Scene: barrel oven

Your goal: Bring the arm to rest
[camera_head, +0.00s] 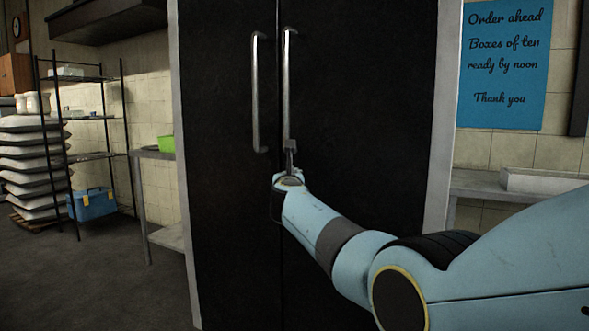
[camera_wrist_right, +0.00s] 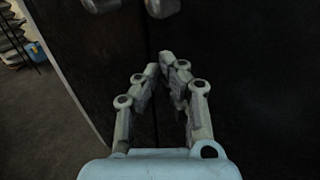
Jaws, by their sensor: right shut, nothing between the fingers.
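My right arm reaches in from the right in the head view. Its gripper (camera_head: 290,153) is in front of the black double doors (camera_head: 365,120), close to the lower end of the right door handle (camera_head: 287,85). In the right wrist view my right gripper (camera_wrist_right: 167,62) has its fingertips together with nothing between them. The lower ends of both handles show above the fingertips there, apart from them. The left door handle (camera_head: 256,95) is free. The doors look closed. My left gripper is in neither view.
A grey table (camera_head: 165,238) with a green container (camera_head: 166,144) stands left of the doors. Further left are a metal rack (camera_head: 90,115), stacked sacks (camera_head: 30,165) and a blue box (camera_head: 93,204). A grey counter (camera_head: 480,185) is at right. The floor at front left is clear.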

